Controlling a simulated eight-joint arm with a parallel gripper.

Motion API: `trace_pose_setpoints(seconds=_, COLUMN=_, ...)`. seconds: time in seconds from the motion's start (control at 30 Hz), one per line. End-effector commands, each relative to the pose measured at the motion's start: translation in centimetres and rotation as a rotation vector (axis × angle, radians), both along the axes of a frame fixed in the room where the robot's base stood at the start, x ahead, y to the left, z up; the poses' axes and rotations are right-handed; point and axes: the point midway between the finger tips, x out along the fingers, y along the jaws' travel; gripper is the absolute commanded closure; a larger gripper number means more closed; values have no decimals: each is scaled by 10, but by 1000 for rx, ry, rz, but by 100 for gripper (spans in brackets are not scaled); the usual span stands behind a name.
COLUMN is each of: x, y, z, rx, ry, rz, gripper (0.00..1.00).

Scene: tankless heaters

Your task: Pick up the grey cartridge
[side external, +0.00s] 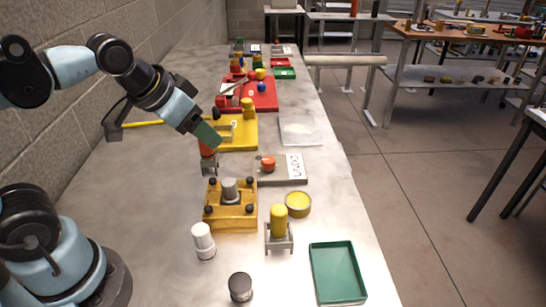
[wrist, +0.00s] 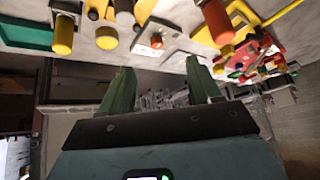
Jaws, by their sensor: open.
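The grey cartridge (side external: 230,189) is a short grey cylinder standing upright in a yellow fixture (side external: 218,220) with dark knobs at its corners. In the wrist view the grey cylinder (wrist: 124,15) is at the top edge, partly cut off. My gripper (side external: 209,135) is above the table, farther back than the fixture and apart from the cartridge. In the wrist view its two green fingers (wrist: 160,85) are spread with nothing between them.
An orange cylinder in a grey stand (side external: 209,166) is just below my gripper. A yellow cylinder (side external: 279,220), a white cylinder (side external: 203,239), a dark cylinder (side external: 240,287) and a green tray (side external: 357,298) are nearer the front. A wall (side external: 150,50) bounds the left.

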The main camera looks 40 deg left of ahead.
Motion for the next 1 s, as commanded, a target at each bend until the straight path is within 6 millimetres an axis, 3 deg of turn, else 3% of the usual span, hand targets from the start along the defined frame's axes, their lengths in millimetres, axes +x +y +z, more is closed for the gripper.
trace_pose_setpoints(seconds=0.37, x=1, y=-21, z=-22, rx=465, ry=234, rz=-497, gripper=37)
trace_pose_setpoints(seconds=0.5, x=2, y=-32, z=-26, rx=730, ry=363, rz=-751, gripper=37)
trace_pose_setpoints(seconds=0.7, x=4, y=-58, z=-20, rx=1196, ry=606, rz=-1118, gripper=37)
trace_pose_setpoints(seconds=1.0, x=-10, y=-99, z=-3, rx=1631, ry=891, rz=-1338, gripper=37)
